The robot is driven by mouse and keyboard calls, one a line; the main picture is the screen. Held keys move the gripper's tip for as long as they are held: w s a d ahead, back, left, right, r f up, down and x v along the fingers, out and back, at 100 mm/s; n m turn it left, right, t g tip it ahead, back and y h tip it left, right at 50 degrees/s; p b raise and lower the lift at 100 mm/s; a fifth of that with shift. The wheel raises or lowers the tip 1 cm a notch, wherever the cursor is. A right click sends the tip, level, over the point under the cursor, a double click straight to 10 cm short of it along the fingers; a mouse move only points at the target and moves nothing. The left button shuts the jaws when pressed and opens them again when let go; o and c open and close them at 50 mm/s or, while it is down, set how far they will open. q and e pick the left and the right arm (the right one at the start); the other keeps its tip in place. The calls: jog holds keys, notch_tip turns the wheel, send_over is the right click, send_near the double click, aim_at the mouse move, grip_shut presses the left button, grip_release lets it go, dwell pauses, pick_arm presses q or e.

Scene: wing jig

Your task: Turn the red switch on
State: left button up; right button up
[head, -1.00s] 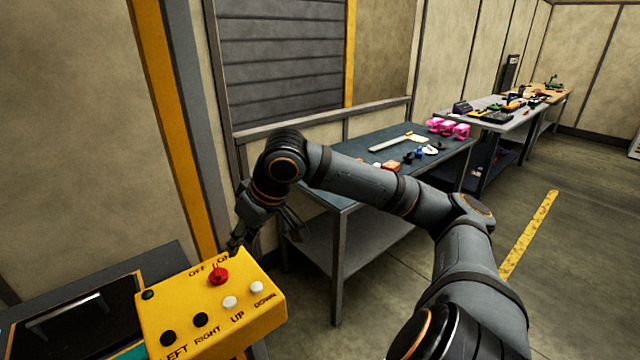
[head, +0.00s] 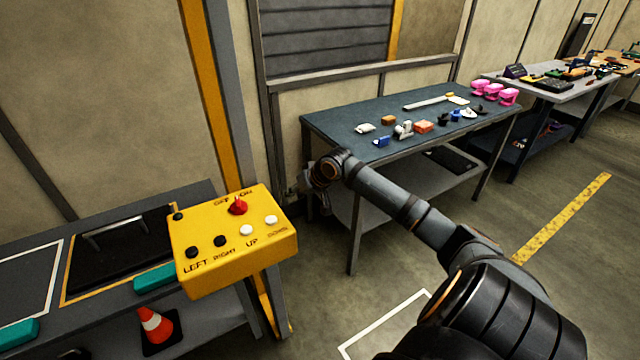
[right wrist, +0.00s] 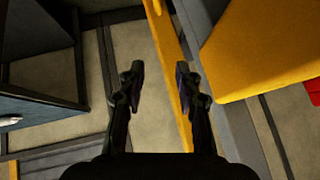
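The red switch (head: 238,206) is a small knob on top of a yellow control box (head: 240,264), by the OFF and ON labels. I cannot tell which label it points to. My right gripper (head: 308,190) is just right of the box's far right corner in the head view, small and dark, apart from the switch. In the right wrist view my right gripper (right wrist: 157,82) has its fingers apart with nothing between them. The yellow box (right wrist: 260,50) is to their right, and a bit of red (right wrist: 314,88) shows at the right edge. My left gripper is not in view.
The box also has black and white buttons. A dark bench (head: 100,235) is left of it, with an orange cone (head: 155,325) below. A yellow post (head: 208,90) stands behind. A blue-topped table (head: 340,120) with small parts is right of my gripper. Open floor lies front right.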

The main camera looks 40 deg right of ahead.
jog(key=s+d+f+h, duration=0.1)
jog(key=s+d+f, duration=0.1)
jog(key=f, duration=0.7)
jog(key=s+d+f+m+g, duration=0.1)
jog(key=s+d+f, duration=0.1)
jog(key=f, duration=0.7)
jog(key=shift+s+d+f+h, duration=0.2)
jog(key=shift+d+h, duration=0.2)
jog(key=shift+d, duration=0.15)
jog(key=shift+w, duration=0.1)
